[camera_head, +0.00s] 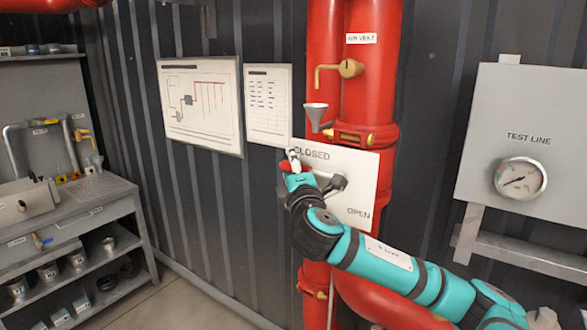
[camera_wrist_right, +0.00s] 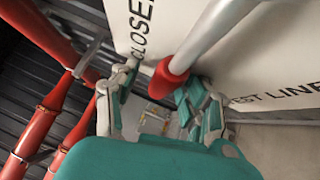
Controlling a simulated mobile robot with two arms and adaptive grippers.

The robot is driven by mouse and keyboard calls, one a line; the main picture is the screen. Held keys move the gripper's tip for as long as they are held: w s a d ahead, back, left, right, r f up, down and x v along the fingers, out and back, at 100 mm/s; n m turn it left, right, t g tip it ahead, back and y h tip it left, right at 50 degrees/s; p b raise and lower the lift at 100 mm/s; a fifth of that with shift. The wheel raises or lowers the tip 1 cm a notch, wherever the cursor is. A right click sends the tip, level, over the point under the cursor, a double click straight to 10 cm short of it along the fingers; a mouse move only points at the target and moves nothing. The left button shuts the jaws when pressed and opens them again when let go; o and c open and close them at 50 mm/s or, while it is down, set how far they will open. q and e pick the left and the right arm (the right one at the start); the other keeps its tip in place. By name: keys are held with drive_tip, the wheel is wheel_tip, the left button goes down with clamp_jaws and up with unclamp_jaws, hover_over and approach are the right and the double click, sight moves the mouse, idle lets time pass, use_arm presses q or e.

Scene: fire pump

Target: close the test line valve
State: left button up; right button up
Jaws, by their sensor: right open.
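The test line valve plate (camera_head: 362,162) is white, with CLOSED at its upper left and OPEN at its lower right. The valve's grey hub (camera_head: 337,184) shows on it, partly behind my right gripper (camera_head: 292,160). In the right wrist view, the silver lever (camera_wrist_right: 217,32) ends in a red tip (camera_wrist_right: 170,80). The tip lies between the spread fingers of my right gripper (camera_wrist_right: 163,76), nearer the right-hand finger. The fingers are open; whether one touches the tip cannot be told. In the head view the arm hides much of the lever. My left gripper is not in view.
Red pipes (camera_head: 372,75) with a brass vent valve (camera_head: 350,69) and a funnel (camera_head: 315,115) rise behind the plate. A TEST LINE gauge (camera_head: 521,178) is on a grey panel at right. A shelf unit (camera_head: 95,205) stands at left, with clear floor before it.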

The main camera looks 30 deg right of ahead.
drive_tip(key=shift+s, duration=0.1)
drive_tip(key=v, duration=1.1)
drive_tip(key=shift+s+a, duration=0.2)
drive_tip(key=shift+s, duration=0.15)
drive_tip(key=shift+f, duration=0.15)
